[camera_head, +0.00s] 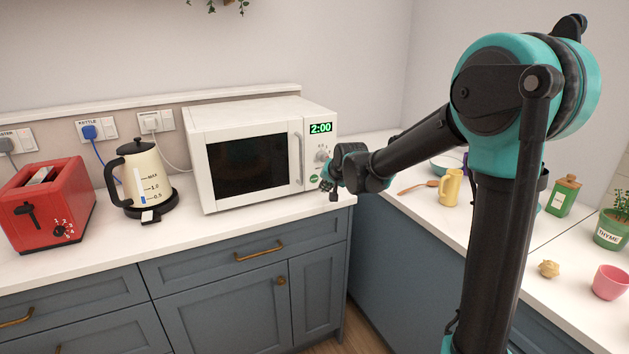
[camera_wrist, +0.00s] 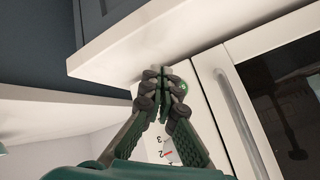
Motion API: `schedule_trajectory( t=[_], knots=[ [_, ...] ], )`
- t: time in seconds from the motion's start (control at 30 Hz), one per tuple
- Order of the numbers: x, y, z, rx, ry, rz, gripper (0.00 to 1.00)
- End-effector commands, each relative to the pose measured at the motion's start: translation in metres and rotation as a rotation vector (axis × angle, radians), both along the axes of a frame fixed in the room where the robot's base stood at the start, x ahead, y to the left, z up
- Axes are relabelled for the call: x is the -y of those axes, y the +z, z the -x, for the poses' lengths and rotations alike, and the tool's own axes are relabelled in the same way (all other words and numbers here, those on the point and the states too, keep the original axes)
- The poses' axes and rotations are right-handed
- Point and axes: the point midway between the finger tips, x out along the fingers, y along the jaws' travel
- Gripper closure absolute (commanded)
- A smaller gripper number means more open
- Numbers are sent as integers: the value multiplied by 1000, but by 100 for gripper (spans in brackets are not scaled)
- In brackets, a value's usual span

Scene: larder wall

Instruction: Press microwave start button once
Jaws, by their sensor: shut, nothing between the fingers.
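The white microwave (camera_head: 196,160) stands on the counter with its door shut, and its green display (camera_head: 320,128) reads 2:00. A dial (camera_head: 321,155) sits below the display, and a green start button (camera_head: 314,179) sits at the bottom of the control panel. My gripper (camera_head: 327,186) is shut and empty, just in front of the lower right of the panel. In the wrist view my gripper (camera_wrist: 165,72) has its fingertips together beside the green button (camera_wrist: 184,87), which they partly cover. I cannot tell whether the fingertips touch the panel.
The door handle (camera_head: 300,158) is just left of the panel. A cream kettle (camera_head: 147,180) and a red toaster (camera_head: 47,205) stand to the left.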

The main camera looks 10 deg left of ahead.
Motion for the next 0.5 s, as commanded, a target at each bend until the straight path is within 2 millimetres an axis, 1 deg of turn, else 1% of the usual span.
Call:
schedule_trajectory(
  t=[0.03,0.2,0.33,0.5],
  knots=[
    [-4,0,-6,0,1,1,100],
    [-14,0,-21,0,0,0,100],
    [-19,0,-29,0,-1,-1,100],
    [-22,0,-32,0,-1,-1,100]
  ],
)
